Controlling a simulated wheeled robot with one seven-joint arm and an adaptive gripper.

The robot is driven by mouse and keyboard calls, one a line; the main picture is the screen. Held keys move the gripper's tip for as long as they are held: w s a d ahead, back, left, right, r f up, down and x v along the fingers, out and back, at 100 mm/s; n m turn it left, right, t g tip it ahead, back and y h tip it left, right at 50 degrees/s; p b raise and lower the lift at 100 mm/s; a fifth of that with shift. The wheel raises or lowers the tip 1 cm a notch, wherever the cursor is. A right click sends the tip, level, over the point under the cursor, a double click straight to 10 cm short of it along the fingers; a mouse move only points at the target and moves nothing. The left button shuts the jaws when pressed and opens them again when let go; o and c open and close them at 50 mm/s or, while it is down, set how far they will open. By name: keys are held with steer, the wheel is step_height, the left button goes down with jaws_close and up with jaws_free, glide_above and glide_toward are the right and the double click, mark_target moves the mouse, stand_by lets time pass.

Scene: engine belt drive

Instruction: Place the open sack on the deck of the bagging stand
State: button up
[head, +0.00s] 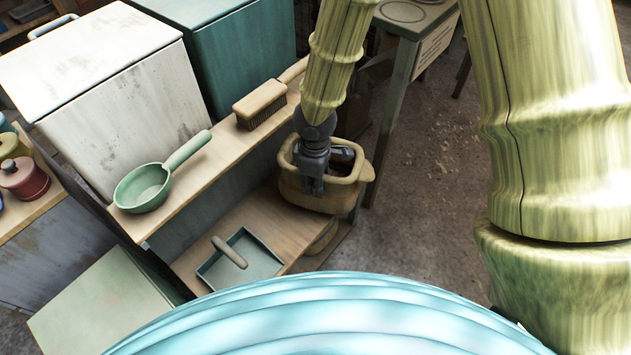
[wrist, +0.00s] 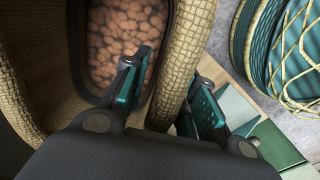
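The open sack (head: 318,192) is tan and woven, with a thick rolled rim, and sits at the right end of the low wooden shelf. In the wrist view its rim (wrist: 182,60) runs between my fingers, and brown lumps (wrist: 125,40) show inside. My gripper (head: 314,190) points down at the sack's near side. In the wrist view my gripper (wrist: 170,95) is open, one finger inside the mouth and one outside, with a gap showing beside the rim. A green stand (head: 408,22) with a ring-marked top and a label, apparently the bagging stand, is at the top right.
A green scoop (head: 143,187) and a brush (head: 260,103) lie on the upper ledge left of the sack. White (head: 110,85) and teal (head: 240,50) bins stand behind. The floor (head: 430,190) at right is clear.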

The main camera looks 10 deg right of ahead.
steer(key=shift+o, duration=0.4)
step_height(320, 180, up, 12)
steer(key=p, duration=0.4)
steer(key=shift+s, duration=0.1)
steer(key=shift+s, duration=0.1)
